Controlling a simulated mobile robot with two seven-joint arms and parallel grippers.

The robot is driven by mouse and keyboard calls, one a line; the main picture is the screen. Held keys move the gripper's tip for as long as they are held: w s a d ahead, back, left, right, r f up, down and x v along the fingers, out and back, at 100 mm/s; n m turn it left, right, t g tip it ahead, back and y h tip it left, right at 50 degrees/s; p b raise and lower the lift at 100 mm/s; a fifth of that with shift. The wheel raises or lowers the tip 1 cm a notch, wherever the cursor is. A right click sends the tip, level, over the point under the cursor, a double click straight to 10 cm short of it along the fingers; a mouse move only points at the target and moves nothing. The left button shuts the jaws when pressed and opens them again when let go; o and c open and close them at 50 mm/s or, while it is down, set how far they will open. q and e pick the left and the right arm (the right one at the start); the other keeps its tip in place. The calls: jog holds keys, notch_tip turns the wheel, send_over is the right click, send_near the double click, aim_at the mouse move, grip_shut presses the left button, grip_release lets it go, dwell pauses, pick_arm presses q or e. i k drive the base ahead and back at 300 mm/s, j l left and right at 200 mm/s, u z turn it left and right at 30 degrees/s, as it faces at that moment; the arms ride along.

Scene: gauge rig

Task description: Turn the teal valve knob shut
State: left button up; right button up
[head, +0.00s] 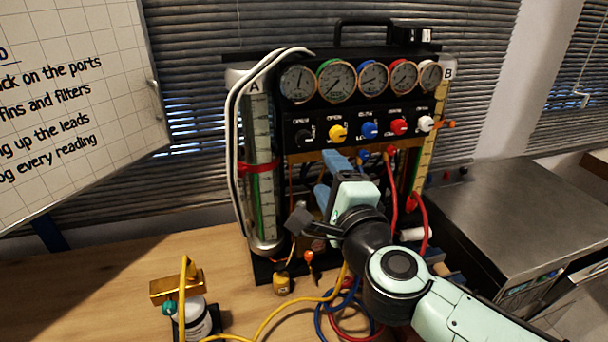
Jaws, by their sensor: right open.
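A small teal knob (169,308) shows at the lower left, on the side of a brass valve block (178,287). The block sits on a small white canister (196,322) on the wooden table, with a yellow hose running over it. My right gripper (328,177) is open with its blue fingers in front of the lower middle of the gauge rig (300,135). It is well to the right of the teal knob and above it, not touching it. My wrist hides part of the rig's lower front. My left gripper is not in view.
The rig carries several round gauges (337,82) and coloured knobs, with glass tubes at both sides. Yellow, blue and red hoses (340,312) lie in front of it. A steel-topped cabinet (510,210) stands right. The wooden table (90,285) is clear at left.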

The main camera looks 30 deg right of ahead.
aim_at(169, 307)
jog(key=k+j, duration=0.2)
jog(key=k, duration=0.3)
jog(key=k+j, duration=0.15)
jog(key=k, duration=0.35)
